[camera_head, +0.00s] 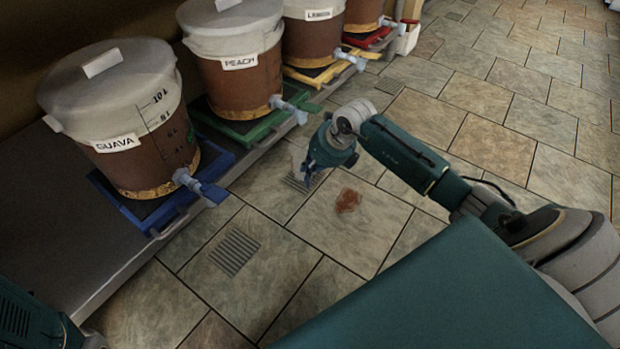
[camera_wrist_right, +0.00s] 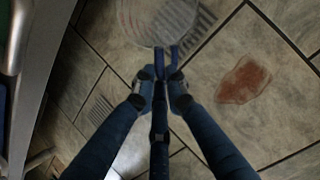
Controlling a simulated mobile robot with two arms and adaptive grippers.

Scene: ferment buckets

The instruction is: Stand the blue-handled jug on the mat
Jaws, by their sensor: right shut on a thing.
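My right gripper (camera_head: 312,168) is low over the tiled floor, at the middle of the head view. In the right wrist view the gripper (camera_wrist_right: 161,88) is shut on the blue handle (camera_wrist_right: 168,63) of a clear jug (camera_wrist_right: 155,24). The jug hangs beyond the fingertips, and I see through it to the floor grate. In the head view the jug (camera_head: 297,158) is a faint pale shape, partly hidden by the gripper. I cannot make out a separate mat in either view. My left gripper is out of view; only part of its arm shows at lower left.
Buckets labelled GUAVA (camera_head: 125,118) and PEACH (camera_head: 235,75), and more behind, stand on coloured trays along a low shelf. Their taps (camera_head: 203,187) stick out over the floor. An orange-brown spill (camera_head: 348,200) lies right of the jug. The floor at right is clear.

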